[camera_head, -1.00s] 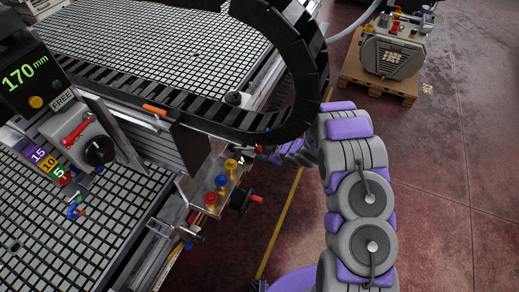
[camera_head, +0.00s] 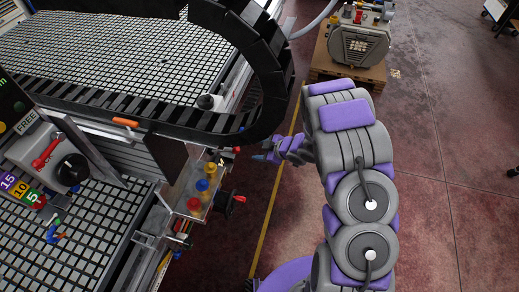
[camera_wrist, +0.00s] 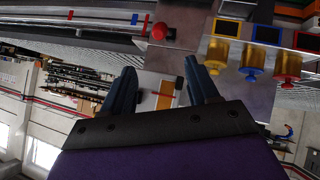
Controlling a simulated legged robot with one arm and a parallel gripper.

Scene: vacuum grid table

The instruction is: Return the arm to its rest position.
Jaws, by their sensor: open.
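My arm (camera_head: 345,135) is grey and purple and reaches forward beside the table's right side. My gripper (camera_head: 264,157) shows small at its far end, just right of the knob bracket and apart from it. In the wrist view my gripper's two dark fingers (camera_wrist: 163,88) are spread apart with nothing held between them. A pale panel with an orange stripe shows behind the gap.
The vacuum grid table (camera_head: 105,215) fills the left. Its edge bracket carries red, yellow and blue knobs (camera_head: 203,184) and a black handwheel (camera_head: 223,201). A black cable chain (camera_head: 262,60) curves above. A machine (camera_head: 357,45) stands on a pallet behind. Floor at right is open.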

